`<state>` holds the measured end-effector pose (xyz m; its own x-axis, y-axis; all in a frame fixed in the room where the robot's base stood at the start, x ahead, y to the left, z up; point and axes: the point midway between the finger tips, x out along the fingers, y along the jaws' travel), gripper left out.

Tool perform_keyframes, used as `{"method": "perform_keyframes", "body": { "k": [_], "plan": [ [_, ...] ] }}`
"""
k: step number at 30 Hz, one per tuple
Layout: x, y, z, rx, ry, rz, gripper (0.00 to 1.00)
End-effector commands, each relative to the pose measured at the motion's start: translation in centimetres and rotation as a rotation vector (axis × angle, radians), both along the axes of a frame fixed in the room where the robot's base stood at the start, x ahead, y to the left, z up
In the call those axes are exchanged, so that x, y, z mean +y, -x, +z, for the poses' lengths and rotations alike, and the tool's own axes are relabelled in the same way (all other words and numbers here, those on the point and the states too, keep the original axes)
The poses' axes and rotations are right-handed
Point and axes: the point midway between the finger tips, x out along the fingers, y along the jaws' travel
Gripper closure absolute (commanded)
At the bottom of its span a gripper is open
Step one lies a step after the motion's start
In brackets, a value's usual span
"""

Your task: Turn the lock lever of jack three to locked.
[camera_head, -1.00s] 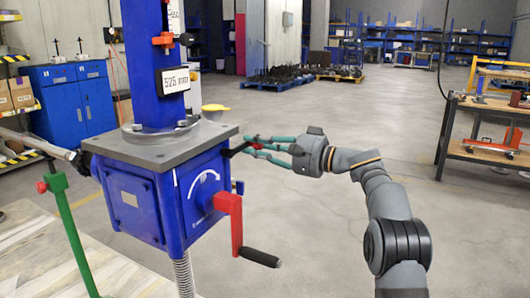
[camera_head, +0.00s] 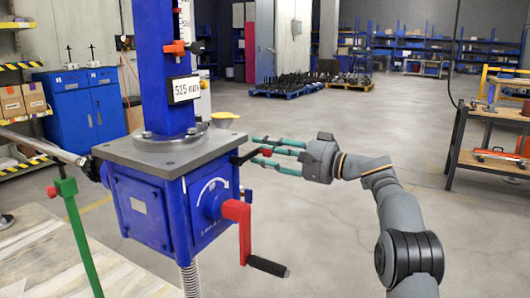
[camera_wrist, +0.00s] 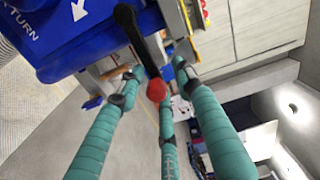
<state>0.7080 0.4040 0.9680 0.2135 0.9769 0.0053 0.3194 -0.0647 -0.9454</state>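The blue screw jack (camera_head: 155,205) stands at left in the head view, its column labelled "525". I cannot read a jack number. A black lever with a red knob (camera_head: 265,152) sticks out to the right from just under the jack's grey top plate (camera_head: 170,153). My gripper (camera_head: 262,153) has its teal fingers apart around the knob end of this lever. In the wrist view the black lever and red knob (camera_wrist: 157,90) lie between the spread fingers (camera_wrist: 155,80), with no clear grip on it. Whether a finger touches the lever cannot be told.
A red crank with a black handle (camera_head: 268,266) projects from the jack's front, below my gripper. A red clamp (camera_head: 176,47) sits on the column. A green stand (camera_head: 80,235) is at left. A workbench (camera_head: 485,150) stands at right; the floor between is clear.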

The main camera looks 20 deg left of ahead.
Motion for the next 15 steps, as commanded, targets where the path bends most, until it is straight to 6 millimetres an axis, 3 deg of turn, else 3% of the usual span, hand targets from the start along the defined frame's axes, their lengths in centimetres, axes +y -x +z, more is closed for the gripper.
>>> {"method": "perform_keyframes", "body": {
  "k": [8,15],
  "plan": [
    [-0.1,0.0,-0.2,0.003,0.003,0.001,0.65],
    [-3.4,0.6,-0.2,0.006,0.003,-0.003,0.65]
  ]
}}
